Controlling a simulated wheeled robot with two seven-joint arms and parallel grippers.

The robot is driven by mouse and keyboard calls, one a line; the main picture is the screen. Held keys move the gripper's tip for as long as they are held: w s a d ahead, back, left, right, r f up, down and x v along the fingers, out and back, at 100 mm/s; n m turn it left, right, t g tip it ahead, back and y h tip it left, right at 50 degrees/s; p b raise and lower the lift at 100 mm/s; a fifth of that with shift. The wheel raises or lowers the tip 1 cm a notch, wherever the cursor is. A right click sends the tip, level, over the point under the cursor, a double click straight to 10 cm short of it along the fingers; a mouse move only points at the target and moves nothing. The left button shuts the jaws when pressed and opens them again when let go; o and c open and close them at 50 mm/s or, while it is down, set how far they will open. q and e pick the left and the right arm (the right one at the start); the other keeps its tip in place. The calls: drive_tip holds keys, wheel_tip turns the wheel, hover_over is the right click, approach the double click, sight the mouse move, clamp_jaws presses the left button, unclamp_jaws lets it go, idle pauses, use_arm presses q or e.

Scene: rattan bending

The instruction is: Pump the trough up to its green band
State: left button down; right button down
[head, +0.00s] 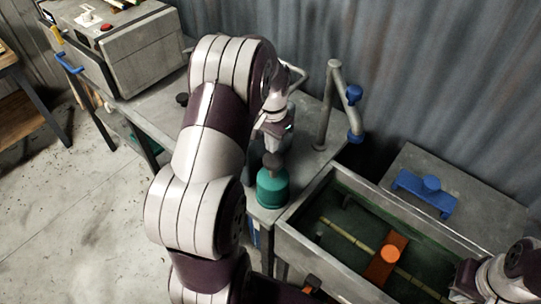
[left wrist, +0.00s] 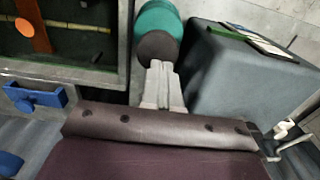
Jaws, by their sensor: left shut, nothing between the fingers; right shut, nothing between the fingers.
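A green pump (head: 272,188) with a dark round knob on top stands on the metal bench beside the trough. The grey-walled trough (head: 300,243) has a dark green inside; its level and band cannot be made out clearly. My left gripper (head: 273,141) is shut and empty, pointing down just above the knob. In the left wrist view its shut fingers (left wrist: 163,80) point at the dark knob (left wrist: 157,47), with the green pump body behind it; whether they touch, I cannot tell. My right arm shows at the lower right of the head view, over the trough's end; its fingertips are not visible.
A thin cane (head: 345,234) and an orange-brown bar with a round knob (head: 390,252) lie across the trough. A grey lid with a blue handle (head: 424,190) is behind it. A bent pipe (head: 328,105) with blue fittings rises from the bench. A grey box (head: 145,50) stands at back left.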

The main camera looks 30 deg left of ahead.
sight(274, 158)
use_arm(q)
wheel_tip(274, 158, up, 5)
drive_tip(key=shift+w+b, duration=0.15)
drive_tip(key=shift+b, duration=0.2)
drive_tip(key=shift+d, duration=0.1)
drive_tip(key=shift+w, duration=0.15)
idle(1.3)
